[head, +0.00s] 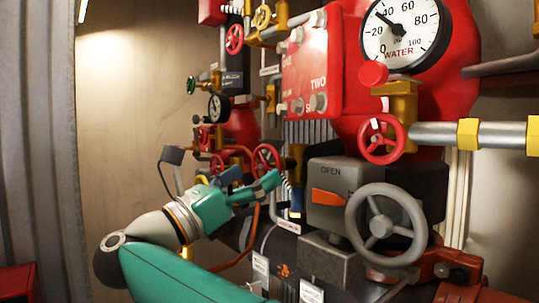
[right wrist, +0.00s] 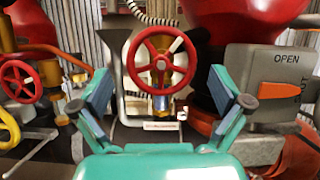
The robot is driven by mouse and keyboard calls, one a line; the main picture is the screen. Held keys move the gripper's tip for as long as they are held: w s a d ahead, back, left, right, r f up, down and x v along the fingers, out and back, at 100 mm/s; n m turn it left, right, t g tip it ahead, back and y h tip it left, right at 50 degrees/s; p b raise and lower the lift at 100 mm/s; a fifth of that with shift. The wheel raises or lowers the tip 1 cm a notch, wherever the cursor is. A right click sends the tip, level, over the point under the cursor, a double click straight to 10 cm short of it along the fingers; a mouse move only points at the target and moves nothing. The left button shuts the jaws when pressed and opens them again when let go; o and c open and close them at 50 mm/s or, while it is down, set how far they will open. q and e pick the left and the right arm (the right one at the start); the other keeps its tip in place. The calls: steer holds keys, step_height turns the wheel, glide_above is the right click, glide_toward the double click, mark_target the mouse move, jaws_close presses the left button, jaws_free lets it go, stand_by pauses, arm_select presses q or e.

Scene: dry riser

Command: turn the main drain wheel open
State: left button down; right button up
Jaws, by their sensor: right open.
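A red spoked handwheel (right wrist: 161,64) on a brass stem stands upright ahead of my right gripper in the right wrist view. It appears to be the main drain wheel, but its small white tag (right wrist: 167,126) is too small to read. In the head view a red wheel (head: 266,158) shows just beyond the same gripper, partly hidden. My right gripper (right wrist: 163,98) is open and empty, with one teal finger at each side below the wheel. The wheel seems to be beyond the fingertips, with no contact visible. The right gripper (head: 258,186) also shows in the head view. My left gripper is not in view.
A grey box marked OPEN with an orange pointer (head: 328,197) and a grey handwheel (head: 381,226) stand right of the gripper. A large water gauge (head: 405,30) is above. Another red wheel (right wrist: 17,80) stands left. Pipes crowd both sides.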

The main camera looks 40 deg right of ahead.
mark_target(262, 170)
steer(key=x, duration=0.2)
steer(key=shift+s+d+r+p, duration=0.1)
steer(key=shift+d+r+p, duration=0.15)
steer(key=shift+p, duration=0.1)
steer(key=shift+d, duration=0.45)
